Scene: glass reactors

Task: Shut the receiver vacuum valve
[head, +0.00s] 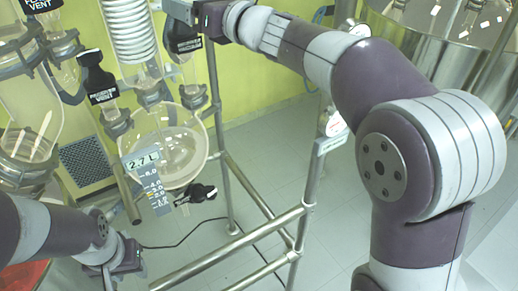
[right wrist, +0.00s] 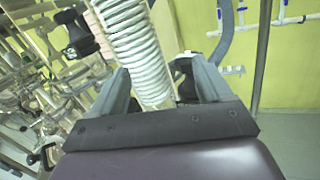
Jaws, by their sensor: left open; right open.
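A black-handled valve (head: 183,36) with white lettering sits right of the coiled glass column, just below my right gripper (head: 183,10); it is likely the receiver vacuum valve, but the label is too small to read surely. In the right wrist view my right gripper (right wrist: 158,88) has its fingers apart, with a dark part (right wrist: 183,66) near the right finger and the coil beyond. I cannot tell whether they touch. Another black handle (head: 97,78), lettered as a vent, stands left of the coil. My left gripper (head: 125,262) is low at the left, open and away from the valves.
The coiled condenser (head: 130,30) stands above the round glass receiver (head: 168,145), which has a 2.7 L level label (head: 142,160). A black-handled valve (head: 196,193) is below it. Metal frame rails (head: 265,235) stand in front. A steel vessel (head: 435,40) is at upper right.

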